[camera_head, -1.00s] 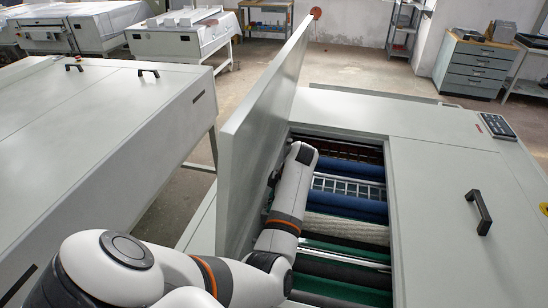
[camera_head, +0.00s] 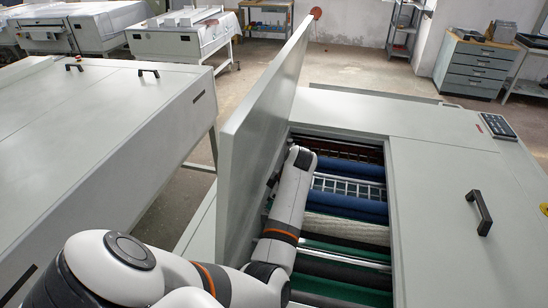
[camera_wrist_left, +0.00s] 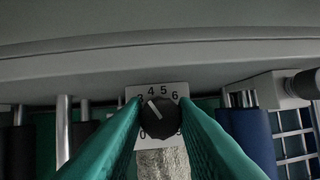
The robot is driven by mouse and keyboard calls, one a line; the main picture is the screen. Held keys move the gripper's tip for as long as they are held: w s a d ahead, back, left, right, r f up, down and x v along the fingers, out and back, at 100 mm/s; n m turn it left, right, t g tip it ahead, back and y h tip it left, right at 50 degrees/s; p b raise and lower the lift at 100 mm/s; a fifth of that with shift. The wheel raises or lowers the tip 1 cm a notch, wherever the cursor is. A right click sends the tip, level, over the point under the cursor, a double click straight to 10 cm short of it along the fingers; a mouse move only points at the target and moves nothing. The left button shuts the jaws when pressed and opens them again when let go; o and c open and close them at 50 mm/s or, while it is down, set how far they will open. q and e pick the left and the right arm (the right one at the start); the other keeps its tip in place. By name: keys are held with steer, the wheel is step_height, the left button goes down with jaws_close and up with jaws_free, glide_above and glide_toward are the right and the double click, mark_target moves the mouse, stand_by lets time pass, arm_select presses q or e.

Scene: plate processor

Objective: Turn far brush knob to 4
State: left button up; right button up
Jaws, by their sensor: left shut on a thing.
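In the left wrist view a round black knob (camera_wrist_left: 158,118) sits on a white dial plate (camera_wrist_left: 147,146) with printed numbers. Its white pointer line slants up and left, towards the 3 and 4 marks. My left gripper (camera_wrist_left: 160,108) has its two green fingers on either side of the knob, shut on it. The fingers hide parts of the plate's sides. In the head view my left arm reaches into the open machine beside the raised lid, and the knob is hidden there. My right gripper is not in view.
The raised lid (camera_head: 262,125) stands close to the left of my arm. Blue rollers (camera_head: 350,188) and a cream roller (camera_head: 345,230) lie in the bay. A closed cover with a black handle (camera_head: 480,212) is at right.

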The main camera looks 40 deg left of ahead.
arm_select(q)
steer(key=shift+r+m+t, duration=0.1)
steer(key=shift+m+t, duration=0.4)
steer(key=shift+m, duration=1.1)
steer(key=o, duration=1)
steer(key=shift+d+r+b, duration=0.25)
steer(key=shift+r+b, duration=0.1)
steer(key=shift+r, duration=0.15)
steer(key=shift+b+v, duration=1.45)
steer(key=shift+v, duration=4)
